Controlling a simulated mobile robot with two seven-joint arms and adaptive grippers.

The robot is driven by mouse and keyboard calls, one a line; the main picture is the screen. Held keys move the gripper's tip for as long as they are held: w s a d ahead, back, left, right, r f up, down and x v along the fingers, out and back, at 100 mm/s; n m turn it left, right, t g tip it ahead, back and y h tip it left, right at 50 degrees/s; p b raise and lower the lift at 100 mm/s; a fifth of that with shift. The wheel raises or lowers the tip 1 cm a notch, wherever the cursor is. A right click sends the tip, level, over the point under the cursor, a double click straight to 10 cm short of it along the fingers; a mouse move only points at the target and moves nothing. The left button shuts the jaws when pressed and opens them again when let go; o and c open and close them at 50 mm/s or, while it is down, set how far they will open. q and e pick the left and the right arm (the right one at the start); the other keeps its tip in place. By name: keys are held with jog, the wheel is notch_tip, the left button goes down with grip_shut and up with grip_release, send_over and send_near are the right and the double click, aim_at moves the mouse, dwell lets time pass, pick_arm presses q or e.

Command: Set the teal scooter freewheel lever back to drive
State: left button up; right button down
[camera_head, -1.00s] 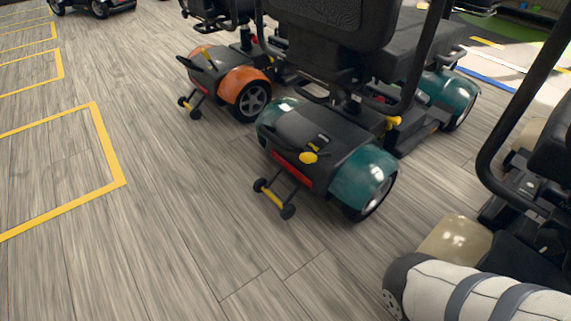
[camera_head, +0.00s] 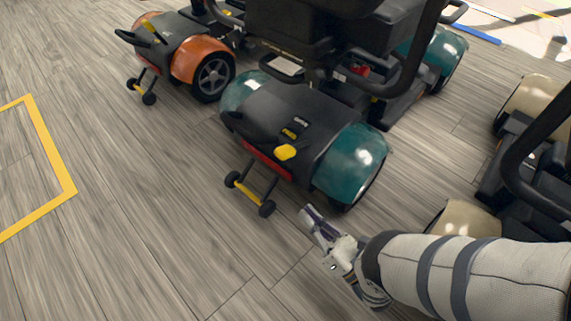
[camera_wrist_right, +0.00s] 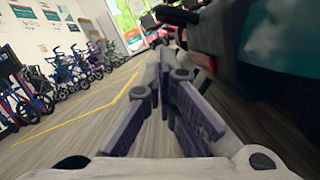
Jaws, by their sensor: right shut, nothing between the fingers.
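The teal scooter (camera_head: 350,165) stands in the middle of the head view with its rear toward me. Its yellow-knobbed freewheel lever (camera_head: 285,152) sits on the rear deck, above the red strip. My right gripper (camera_head: 307,212) is shut and empty, low behind the scooter, right of its small rear anti-tip wheels and apart from the lever. In the right wrist view, the closed fingers (camera_wrist_right: 166,62) point ahead, with a large dark blurred body close on the right. My left gripper is not in view.
An orange scooter (camera_head: 203,60) stands at the left and a beige scooter (camera_head: 465,220) at the right. The anti-tip bar (camera_head: 243,200) sticks out behind the teal scooter. Wooden floor (camera_head: 130,230) at left is free. Several walkers (camera_wrist_right: 65,70) line the far wall.

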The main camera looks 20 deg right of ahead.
aim_at(293, 149)
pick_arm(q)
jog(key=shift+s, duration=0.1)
pick_arm(e)
jog(key=shift+a, duration=0.1)
pick_arm(q)
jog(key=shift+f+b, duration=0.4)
jog(key=shift+b, duration=0.15)
pick_arm(e)
jog(key=w+a+r, duration=0.1)
jog(key=w+r, duration=0.4)
jog(key=w, duration=0.5)
jog(key=shift+r, duration=0.4)
jog(key=shift+a, duration=0.1)
